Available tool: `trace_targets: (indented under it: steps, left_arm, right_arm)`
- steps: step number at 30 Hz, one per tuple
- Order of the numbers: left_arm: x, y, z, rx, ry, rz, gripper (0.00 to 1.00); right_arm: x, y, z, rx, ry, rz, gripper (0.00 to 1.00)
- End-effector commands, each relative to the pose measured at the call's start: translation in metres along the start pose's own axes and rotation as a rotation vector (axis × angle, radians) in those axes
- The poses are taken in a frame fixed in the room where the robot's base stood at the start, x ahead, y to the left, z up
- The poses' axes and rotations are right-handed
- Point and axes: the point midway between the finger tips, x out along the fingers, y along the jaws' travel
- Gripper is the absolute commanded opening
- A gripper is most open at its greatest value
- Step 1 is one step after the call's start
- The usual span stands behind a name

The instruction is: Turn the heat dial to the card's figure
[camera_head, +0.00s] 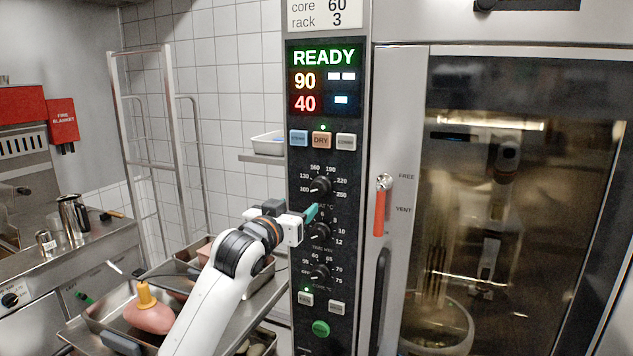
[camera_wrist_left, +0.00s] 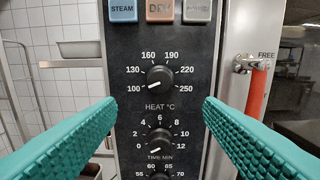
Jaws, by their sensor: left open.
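The heat dial (camera_head: 321,186) is a black round knob on the dark control panel, with figures from 100 to 250 around it. In the left wrist view the heat dial (camera_wrist_left: 160,79) shows its white mark toward the lower left, near 100. The card (camera_head: 325,14) is cut off at the top; only "core 60" and "rack 3" show, and its heat figure is out of view. My left gripper (camera_head: 310,214) is open, with teal fingers in front of the panel, just below the heat dial. In the wrist view the dial lies between and beyond the fingertips, untouched. My right gripper is not in view.
The time dial (camera_wrist_left: 158,139) sits just below, and the core dial (camera_head: 319,272) is lower. The display (camera_head: 322,79) reads READY, 90 and 40. A red-handled lever (camera_head: 381,205) is right of the panel. A metal tray (camera_head: 105,312) with food stands below left.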

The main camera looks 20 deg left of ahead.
Motion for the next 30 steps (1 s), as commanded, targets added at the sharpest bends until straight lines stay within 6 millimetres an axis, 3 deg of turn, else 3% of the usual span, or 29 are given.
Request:
trace_targets:
  steps: [5,21,30]
  left_arm:
    - [0.012,0.0,0.006,-0.001,-0.005,-0.001,0.61]
    - [0.103,0.0,0.006,0.0,-0.004,0.0,0.61]
    - [0.118,-0.001,0.004,0.001,-0.005,-0.001,0.61]
  right_arm:
    - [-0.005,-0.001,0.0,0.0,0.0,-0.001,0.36]
    - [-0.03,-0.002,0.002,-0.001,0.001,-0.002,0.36]
    - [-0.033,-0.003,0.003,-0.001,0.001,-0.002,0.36]
